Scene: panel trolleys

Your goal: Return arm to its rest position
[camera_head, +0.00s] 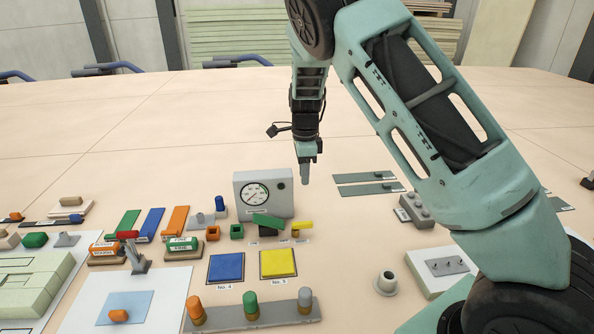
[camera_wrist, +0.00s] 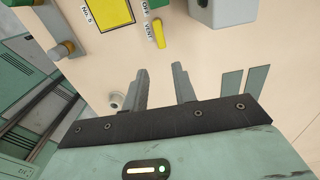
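My arm is teal and reaches across the right half of the head view, bent over the panel. My gripper (camera_head: 306,172) points down and hangs above the panel, in front of and a little right of the grey gauge box (camera_head: 283,205) in the picture. In the wrist view, the two grey fingers of my gripper (camera_wrist: 160,68) stand apart with nothing between them. The fingers look clear of the panel, and no object is seen touching them.
Below lie a blue pad (camera_head: 226,267), a yellow pad (camera_head: 278,263), a yellow lever (camera_head: 301,226) and a base with coloured knobs (camera_head: 275,314). A round white cup-like piece (camera_head: 386,282) stands at right. The panel's far part is mostly clear.

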